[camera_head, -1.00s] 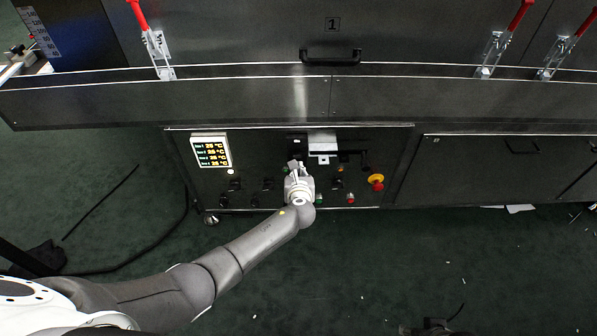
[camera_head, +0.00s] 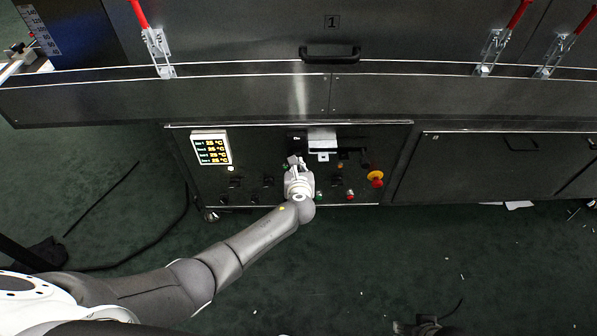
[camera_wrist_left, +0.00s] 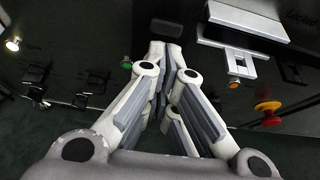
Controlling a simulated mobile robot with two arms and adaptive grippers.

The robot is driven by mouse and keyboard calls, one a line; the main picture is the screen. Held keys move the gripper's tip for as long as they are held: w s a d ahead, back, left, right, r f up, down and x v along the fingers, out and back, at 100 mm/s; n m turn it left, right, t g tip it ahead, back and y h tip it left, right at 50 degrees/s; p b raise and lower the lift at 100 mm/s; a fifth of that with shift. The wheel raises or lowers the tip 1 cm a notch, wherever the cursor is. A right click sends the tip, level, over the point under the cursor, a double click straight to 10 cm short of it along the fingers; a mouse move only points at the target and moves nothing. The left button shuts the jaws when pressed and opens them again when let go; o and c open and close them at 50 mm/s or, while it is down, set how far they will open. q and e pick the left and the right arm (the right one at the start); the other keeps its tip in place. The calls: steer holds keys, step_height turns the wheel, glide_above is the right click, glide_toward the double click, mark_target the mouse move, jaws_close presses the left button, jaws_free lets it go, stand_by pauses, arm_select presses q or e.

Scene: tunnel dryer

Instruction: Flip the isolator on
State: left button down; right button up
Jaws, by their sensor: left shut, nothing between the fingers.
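The black control panel (camera_head: 260,160) is low on the machine's front. A dark block (camera_head: 296,138) with a small white mark sits in its upper middle, beside a silver cover (camera_head: 322,139). It may be the isolator; its switch position cannot be read. My left gripper (camera_head: 295,161) is just below and in front of it, shut and empty. In the left wrist view the closed fingertips (camera_wrist_left: 160,48) hide part of a dark block (camera_wrist_left: 167,27). The silver cover (camera_wrist_left: 250,20) is to their right; whether the tips touch anything is unclear.
A red emergency stop (camera_head: 376,179) on yellow, a green button (camera_head: 319,194) and a red button (camera_head: 350,194) are to the gripper's right. A temperature display (camera_head: 211,150) is at the left. The machine's ledge (camera_head: 420,100) is above the panel. The silver cover stands out close by.

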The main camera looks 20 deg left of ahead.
arm_select(q)
steer(key=v, duration=1.2)
steer(key=shift+f, duration=0.2)
stand_by(0.4)
arm_select(e)
steer(key=s+f+g+p, duration=0.1)
steer(key=s+f+p, duration=0.6)
steer(key=f+p, duration=0.4)
arm_select(q)
steer(key=s+a+f+n+g+h+p, duration=0.1)
steer(key=s+a+f+n+g+p, duration=0.2)
steer(key=s+f+n, duration=0.3)
steer(key=s+a+f+n+g+h+p, duration=0.1)
steer(key=s+f+n, duration=0.6)
steer(key=s+n, duration=0.7)
steer(key=s+a+f+n+g+h+p, duration=0.1)
steer(key=s+a+f+n+g+p, duration=0.3)
steer(key=s, duration=2.3)
step_height(320, 180, down, 3)
steer(key=a+n+g, duration=0.2)
steer(key=n+g, duration=0.1)
steer(key=n, duration=0.3)
steer(key=shift+s+h+p, duration=0.3)
steer(key=shift+p, duration=0.05)
arm_select(e)
steer(key=s+d+f+g, duration=0.1)
steer(key=s+d, duration=0.2)
steer(key=s, duration=1)
steer(key=shift+d+f, duration=0.15)
